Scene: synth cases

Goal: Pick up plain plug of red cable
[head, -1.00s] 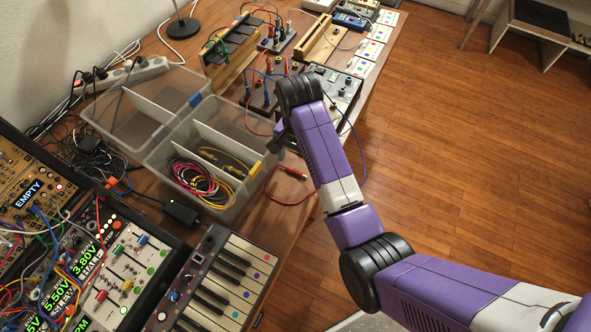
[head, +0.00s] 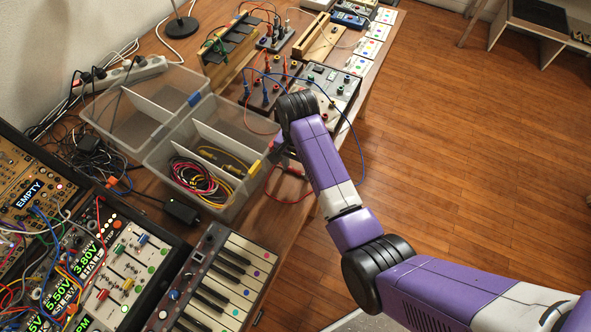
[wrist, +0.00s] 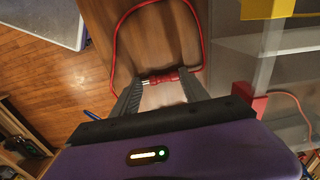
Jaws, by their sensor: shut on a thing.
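The red cable (head: 284,200) lies in a loop on the wooden table, right of the clear divided box. In the wrist view the cable (wrist: 116,38) curves away and comes back to a red plug (wrist: 168,77) with a bare metal tip. My gripper (wrist: 160,81) is shut on this plug, with one finger at each end of it. The plug lies across the gap, close to the table. In the head view my gripper (head: 285,160) is low beside the box and mostly hidden by my arm. The cable's other end is not clear.
The clear box (head: 222,212) holds coiled cables close to my gripper's left; its yellow latch (wrist: 268,8) shows in the wrist view. A keyboard (head: 225,280) is nearer. A panel with jacks (head: 335,80) and a blue cable (head: 362,150) are behind. The table's right edge is close.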

